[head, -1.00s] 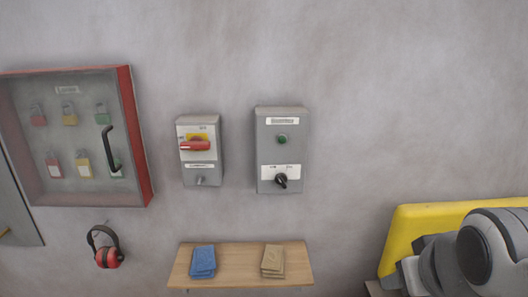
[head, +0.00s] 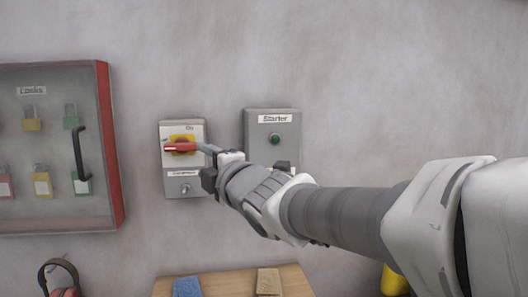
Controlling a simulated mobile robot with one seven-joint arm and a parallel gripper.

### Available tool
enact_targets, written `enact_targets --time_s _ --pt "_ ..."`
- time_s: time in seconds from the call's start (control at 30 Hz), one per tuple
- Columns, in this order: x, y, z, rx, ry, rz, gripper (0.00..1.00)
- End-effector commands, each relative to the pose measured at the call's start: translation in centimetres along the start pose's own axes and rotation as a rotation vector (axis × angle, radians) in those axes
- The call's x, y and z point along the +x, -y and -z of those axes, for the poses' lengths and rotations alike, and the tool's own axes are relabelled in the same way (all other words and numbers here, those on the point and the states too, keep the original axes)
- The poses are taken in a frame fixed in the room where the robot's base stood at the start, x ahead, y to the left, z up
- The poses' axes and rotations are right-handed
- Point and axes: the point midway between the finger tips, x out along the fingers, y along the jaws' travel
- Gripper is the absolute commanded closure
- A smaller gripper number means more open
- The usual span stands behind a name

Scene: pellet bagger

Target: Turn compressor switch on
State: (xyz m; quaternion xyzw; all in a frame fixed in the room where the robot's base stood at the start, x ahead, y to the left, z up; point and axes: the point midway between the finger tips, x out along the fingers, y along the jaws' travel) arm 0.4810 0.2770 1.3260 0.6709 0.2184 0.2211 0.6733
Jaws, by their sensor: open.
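The compressor switch box (head: 169,185) is a grey box on the wall, left of centre in the head view. Its red handle (head: 178,149) lies level across a yellow plate (head: 181,138). My gripper (head: 207,149) is open at the right end of the red handle, with a finger close to it. I cannot tell whether it touches. The starter box (head: 259,150) with a green button (head: 275,139) stands to the right.
A red-edged lock cabinet (head: 103,150) with padlocks and a black handle is at the left. A wooden shelf (head: 227,285) with a blue and a tan stack is below. Red ear defenders (head: 62,292) hang at the lower left.

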Motion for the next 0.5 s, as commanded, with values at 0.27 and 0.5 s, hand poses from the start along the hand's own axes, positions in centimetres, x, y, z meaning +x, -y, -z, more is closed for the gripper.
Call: enact_targets --time_s 0.27,0.5 --pt "4.7 0.2 -0.1 0.005 0.001 0.003 0.45" --pt "8.6 0.1 -0.1 0.006 0.001 0.003 0.45"
